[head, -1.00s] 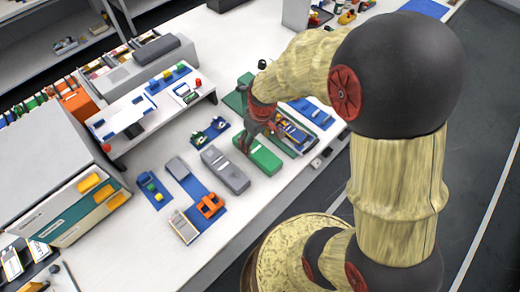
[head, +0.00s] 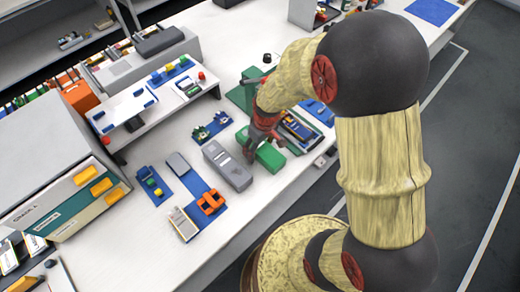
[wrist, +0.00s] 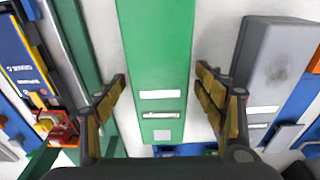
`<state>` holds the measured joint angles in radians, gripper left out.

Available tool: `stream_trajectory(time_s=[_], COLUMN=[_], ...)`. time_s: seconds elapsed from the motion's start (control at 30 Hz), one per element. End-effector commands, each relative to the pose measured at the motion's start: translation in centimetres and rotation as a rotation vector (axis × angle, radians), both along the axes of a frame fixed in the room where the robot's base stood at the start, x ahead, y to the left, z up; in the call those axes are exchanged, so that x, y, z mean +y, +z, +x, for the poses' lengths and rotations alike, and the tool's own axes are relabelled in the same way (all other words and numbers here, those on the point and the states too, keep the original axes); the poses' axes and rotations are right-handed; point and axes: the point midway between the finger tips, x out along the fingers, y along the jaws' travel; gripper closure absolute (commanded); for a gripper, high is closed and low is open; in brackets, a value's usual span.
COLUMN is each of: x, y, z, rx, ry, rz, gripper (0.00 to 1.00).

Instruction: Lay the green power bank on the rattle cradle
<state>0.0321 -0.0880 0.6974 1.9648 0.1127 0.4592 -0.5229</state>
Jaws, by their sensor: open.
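The green power bank (wrist: 155,50) lies flat on the white bench, with pale label marks near its lower end in the wrist view. In the head view it shows (head: 270,158), partly covered by my gripper (head: 256,148). My gripper is open in the wrist view (wrist: 162,92), one finger on each side of the power bank, with no clear contact. A blue base with green supports (head: 212,128), behind the grey device in the head view, may be the rattle cradle; I cannot tell for sure.
A long grey device (head: 227,165) lies close to the power bank on the left. A blue-and-yellow pack (head: 297,127) lies on the other side. A blue mat with an orange part (head: 211,201) is nearer the front. A raised white shelf (head: 150,112) stands at the back left.

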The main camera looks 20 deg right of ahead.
Motion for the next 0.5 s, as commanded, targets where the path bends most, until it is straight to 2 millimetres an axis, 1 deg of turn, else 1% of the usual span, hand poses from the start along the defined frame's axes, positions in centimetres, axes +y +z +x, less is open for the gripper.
stream_trajectory(time_s=[0.07, 0.5], x=[0.00, 0.00], y=[0.04, 0.04], z=[0.00, -0.03], rx=[0.000, 0.001], ry=[0.000, 0.000], rz=[0.000, 0.000], gripper=[0.32, 0.57])
